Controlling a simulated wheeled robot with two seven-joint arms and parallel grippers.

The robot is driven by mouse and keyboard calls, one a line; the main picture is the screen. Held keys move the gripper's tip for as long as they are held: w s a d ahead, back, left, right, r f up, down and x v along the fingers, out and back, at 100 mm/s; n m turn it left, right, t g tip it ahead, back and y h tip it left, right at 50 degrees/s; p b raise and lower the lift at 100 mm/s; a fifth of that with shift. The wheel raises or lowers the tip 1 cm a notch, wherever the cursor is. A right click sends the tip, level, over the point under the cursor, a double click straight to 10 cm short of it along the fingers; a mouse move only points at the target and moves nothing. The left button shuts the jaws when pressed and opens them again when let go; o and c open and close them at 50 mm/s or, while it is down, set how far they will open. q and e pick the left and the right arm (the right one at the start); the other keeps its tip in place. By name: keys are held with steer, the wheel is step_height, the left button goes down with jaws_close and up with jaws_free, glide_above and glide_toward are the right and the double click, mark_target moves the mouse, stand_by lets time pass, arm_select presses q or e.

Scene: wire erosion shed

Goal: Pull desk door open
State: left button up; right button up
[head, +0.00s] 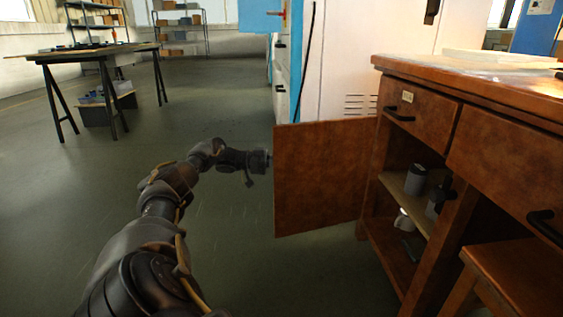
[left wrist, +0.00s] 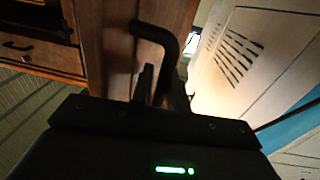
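The brown wooden desk door (head: 318,175) stands wide open, swung out to the left of the desk (head: 420,75). My left arm reaches to the door's free edge, and its gripper is mostly hidden behind the door in the head view. In the left wrist view, the door panel (left wrist: 108,40) carries a black curved handle (left wrist: 170,42). The fingers of my left gripper (left wrist: 163,88) are on either side of the handle's lower part and look closed on it. My right gripper is not in view.
The open compartment holds grey cylinders (head: 416,180) on a shelf. Drawers with black handles (head: 398,114) are above, and a wooden stool (head: 515,275) stands at the right front. A white cabinet (head: 350,55) is behind the door.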

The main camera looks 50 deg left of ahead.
arm_select(q)
steer(key=shift+s+a, duration=0.3)
steer(key=p+v, duration=0.3)
steer(key=v, duration=0.7)
stand_by(0.4)
